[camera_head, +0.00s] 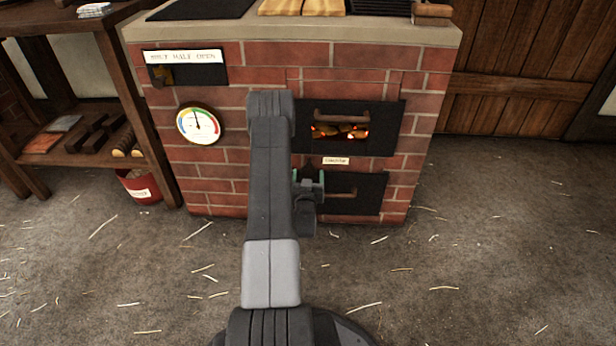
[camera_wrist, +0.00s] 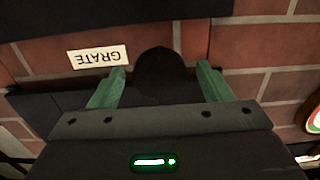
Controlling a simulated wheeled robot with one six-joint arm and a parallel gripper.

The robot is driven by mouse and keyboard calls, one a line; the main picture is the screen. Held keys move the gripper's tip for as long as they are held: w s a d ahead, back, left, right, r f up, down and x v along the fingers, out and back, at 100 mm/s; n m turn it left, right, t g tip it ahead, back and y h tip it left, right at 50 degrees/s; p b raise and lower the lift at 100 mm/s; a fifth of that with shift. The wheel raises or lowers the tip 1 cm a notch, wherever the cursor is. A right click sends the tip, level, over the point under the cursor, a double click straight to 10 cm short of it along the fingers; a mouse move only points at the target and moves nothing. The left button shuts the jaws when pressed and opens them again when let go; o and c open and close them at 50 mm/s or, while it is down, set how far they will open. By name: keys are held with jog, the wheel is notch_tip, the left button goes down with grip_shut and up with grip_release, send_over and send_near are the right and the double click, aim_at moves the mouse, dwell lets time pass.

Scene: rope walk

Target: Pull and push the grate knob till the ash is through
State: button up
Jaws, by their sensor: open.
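The grate knob (camera_wrist: 163,75) is a dark round knob on the brick stove front, beside the white GRATE label (camera_wrist: 98,57), which reads upside down in the wrist view. The label also shows in the head view (camera_head: 336,161), between the two stove doors. My gripper (camera_wrist: 161,69) is open, with one green finger on each side of the knob. I cannot tell whether either finger touches it. In the head view my gripper (camera_head: 309,180) is close to the stove front, and my arm hides part of the brickwork. No ash is clearly visible.
The upper fire door (camera_head: 384,131) shows glowing coals behind its opening. A lower dark door (camera_head: 370,192) has a handle. A round gauge (camera_head: 199,126) and a slider plate (camera_head: 205,75) are at left. A wooden shelf and red bucket (camera_head: 140,190) stand left. The straw-strewn floor is open.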

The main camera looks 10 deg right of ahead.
jog(key=shift+x, duration=0.8)
jog(key=c, duration=1.4)
jog(key=shift+o, duration=0.2)
jog(key=shift+s, duration=0.2)
jog(key=v, duration=0.6)
jog(key=shift+a, duration=0.1)
jog(key=o, duration=1.4)
jog(key=shift+c, duration=0.2)
jog(key=p+v, duration=0.3)
jog(key=v, duration=1)
jog(key=shift+s, duration=0.35)
